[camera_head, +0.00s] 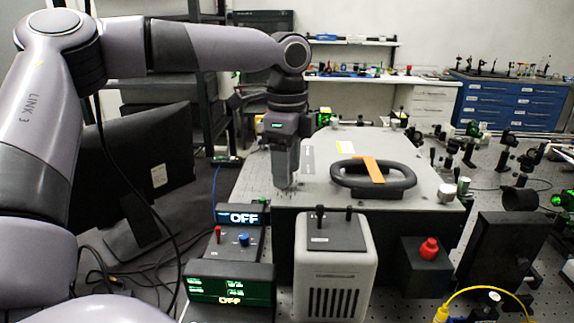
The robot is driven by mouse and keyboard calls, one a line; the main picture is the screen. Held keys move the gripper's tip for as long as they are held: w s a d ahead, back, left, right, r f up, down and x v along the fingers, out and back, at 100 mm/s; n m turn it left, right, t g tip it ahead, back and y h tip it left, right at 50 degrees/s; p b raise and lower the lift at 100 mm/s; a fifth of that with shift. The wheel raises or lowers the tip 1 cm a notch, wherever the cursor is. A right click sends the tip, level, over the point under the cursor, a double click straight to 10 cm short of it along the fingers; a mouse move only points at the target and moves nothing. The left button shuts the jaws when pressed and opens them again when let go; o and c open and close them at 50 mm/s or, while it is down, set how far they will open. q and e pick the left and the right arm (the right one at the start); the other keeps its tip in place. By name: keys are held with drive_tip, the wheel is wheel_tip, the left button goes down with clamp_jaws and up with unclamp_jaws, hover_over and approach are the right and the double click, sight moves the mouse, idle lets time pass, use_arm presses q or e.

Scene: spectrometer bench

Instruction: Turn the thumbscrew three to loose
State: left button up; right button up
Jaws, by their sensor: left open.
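My left gripper (286,190) points straight down over the front left part of a grey box lid (240,183). Its fingertips are close to the lid surface and open; contact cannot be told. Any thumbscrew beneath the fingertips is hidden by the gripper. Which thumbscrew is number three cannot be told. My right gripper is out of view.
A black handle with an orange strip (373,169) rises from the lid. In front stand a grey vented unit (335,262), a red button box (427,260) and display boxes reading OFF (230,284). Optics crowd the right bench. A monitor (150,165) stands left.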

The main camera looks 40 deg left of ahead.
use_arm(q)
drive_tip(key=shift+f, duration=0.2)
clamp_jaws()
